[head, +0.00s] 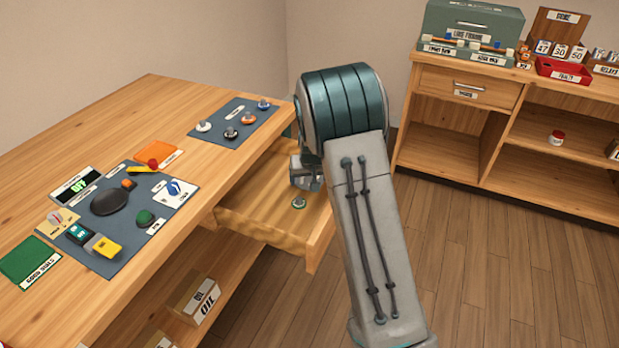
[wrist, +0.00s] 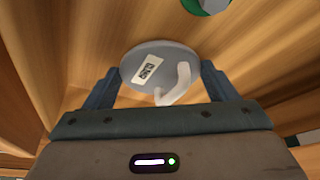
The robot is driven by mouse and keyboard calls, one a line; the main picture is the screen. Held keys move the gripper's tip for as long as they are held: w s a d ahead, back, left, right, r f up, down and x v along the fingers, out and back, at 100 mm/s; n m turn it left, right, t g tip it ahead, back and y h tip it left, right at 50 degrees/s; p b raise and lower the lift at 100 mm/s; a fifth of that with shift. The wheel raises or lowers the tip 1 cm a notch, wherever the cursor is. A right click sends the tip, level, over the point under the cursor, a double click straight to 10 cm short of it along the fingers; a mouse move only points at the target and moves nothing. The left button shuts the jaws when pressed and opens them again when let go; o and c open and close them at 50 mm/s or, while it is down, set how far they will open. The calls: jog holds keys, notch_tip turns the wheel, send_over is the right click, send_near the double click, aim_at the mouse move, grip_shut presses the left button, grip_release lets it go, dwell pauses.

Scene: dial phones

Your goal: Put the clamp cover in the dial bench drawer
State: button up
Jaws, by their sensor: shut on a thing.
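My gripper (wrist: 161,72) is shut on a grey disc with a small label and a pale curved hook, the clamp cover (wrist: 178,57). The label is too blurred to read surely. In the head view my gripper (head: 308,184) points down inside the open dial bench drawer (head: 258,233), over its floor. The held cover is hard to make out there. A small grey round piece with a green middle (head: 299,203) lies on the drawer floor just below my gripper. A green piece also shows at the top of the wrist view (wrist: 207,5).
The bench top (head: 150,100) holds a mat with several knobbed discs (head: 232,133) and a larger mat with a black dome and small parts (head: 110,202). A shelf unit (head: 470,128) with boxes stands at the back right. The floor between is clear.

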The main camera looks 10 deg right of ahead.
jog(key=shift+f, duration=0.2)
jog(key=o, duration=1)
jog(key=shift+r, duration=0.1)
jog(key=shift+c, duration=0.2)
